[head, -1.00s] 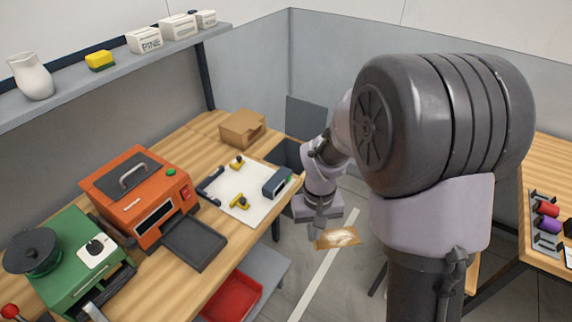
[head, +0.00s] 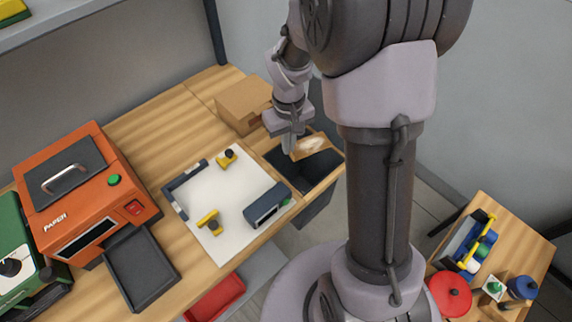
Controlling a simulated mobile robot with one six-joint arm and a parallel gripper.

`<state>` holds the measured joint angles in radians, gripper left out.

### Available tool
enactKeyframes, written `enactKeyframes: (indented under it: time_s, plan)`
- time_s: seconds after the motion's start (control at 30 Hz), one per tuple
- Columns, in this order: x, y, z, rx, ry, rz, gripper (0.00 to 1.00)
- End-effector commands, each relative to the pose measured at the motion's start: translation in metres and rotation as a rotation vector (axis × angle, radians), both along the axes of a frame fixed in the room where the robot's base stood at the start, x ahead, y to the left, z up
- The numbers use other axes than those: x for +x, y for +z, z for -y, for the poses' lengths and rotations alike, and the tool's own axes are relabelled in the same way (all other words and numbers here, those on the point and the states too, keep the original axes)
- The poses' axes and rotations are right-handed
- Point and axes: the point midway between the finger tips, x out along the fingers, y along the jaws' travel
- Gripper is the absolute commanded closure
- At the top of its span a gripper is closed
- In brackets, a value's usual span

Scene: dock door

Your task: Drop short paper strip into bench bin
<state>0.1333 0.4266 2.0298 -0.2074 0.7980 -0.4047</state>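A short brown paper strip (head: 313,146) with a pale patch hangs at the tip of my gripper (head: 292,144), which looks shut on its left end. The fingers are small here and partly overlap the strip. The strip is above the dark opening of the bench bin (head: 312,177), toward its back edge. The bin is set at the right end of the wooden bench. How high the strip is above the opening is hard to tell.
A white board (head: 225,193) with yellow clamps and a dark block lies in front. An orange paper machine (head: 85,195) stands further left. A second table (head: 525,250) is at right.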

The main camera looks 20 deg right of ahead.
Motion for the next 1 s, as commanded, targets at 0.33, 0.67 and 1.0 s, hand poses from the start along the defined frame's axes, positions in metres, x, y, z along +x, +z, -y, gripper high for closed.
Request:
enactKeyframes:
  time_s: [0.33,0.67,1.0]
  plan:
    - [0.001,-0.021,0.019,0.0,0.025,0.001,1.0]
    - [0.001,-0.066,0.019,0.0,0.023,0.001,1.0]
    - [0.001,-0.064,0.019,-0.001,0.023,0.001,0.77]
